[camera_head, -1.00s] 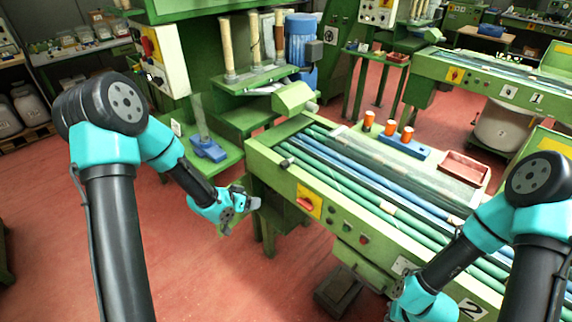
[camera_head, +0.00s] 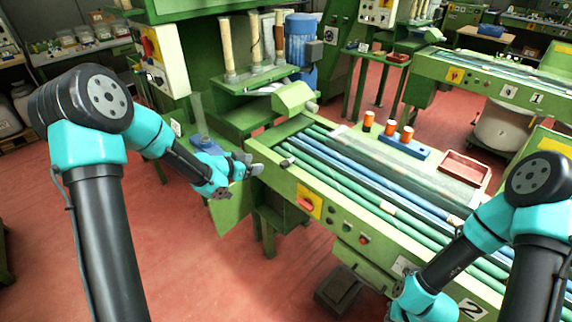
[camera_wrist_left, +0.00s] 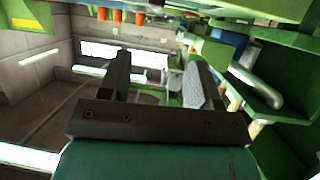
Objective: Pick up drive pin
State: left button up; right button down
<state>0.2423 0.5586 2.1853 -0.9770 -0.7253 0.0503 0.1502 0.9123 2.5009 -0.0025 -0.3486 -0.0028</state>
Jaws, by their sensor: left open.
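I cannot tell for certain which thing is the drive pin. A small dark and pale piece (camera_head: 287,162) lies at the near left end of the green conveyor (camera_head: 340,190). Orange pieces also show at the top of the left wrist view (camera_wrist_left: 117,15). My left gripper (camera_head: 252,164) is open and empty, just left of the conveyor's left end and apart from the small piece. My right gripper is outside the frame; only its arm shows.
A red tray (camera_head: 464,168) sits at the conveyor's far right. A green machine with pale tubes (camera_head: 229,55) and a blue motor (camera_head: 300,38) stands behind my left gripper. A blue fixture (camera_head: 205,143) is on a green shelf behind my left forearm. Red floor lies in front.

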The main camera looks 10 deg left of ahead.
pick_arm(q)
send_near(284, 162)
jog(key=x, duration=0.4)
jog(key=shift+w+a+r, duration=0.15)
jog(key=shift+w+r, duration=0.05)
jog(key=shift+w, duration=0.15)
jog(key=shift+w+d+f, duration=0.3)
jog(key=shift+d, duration=0.15)
jog(key=x, duration=0.4)
jog(key=shift+s+d+f, duration=0.1)
jog(key=shift+d, duration=0.05)
jog(key=c, duration=1)
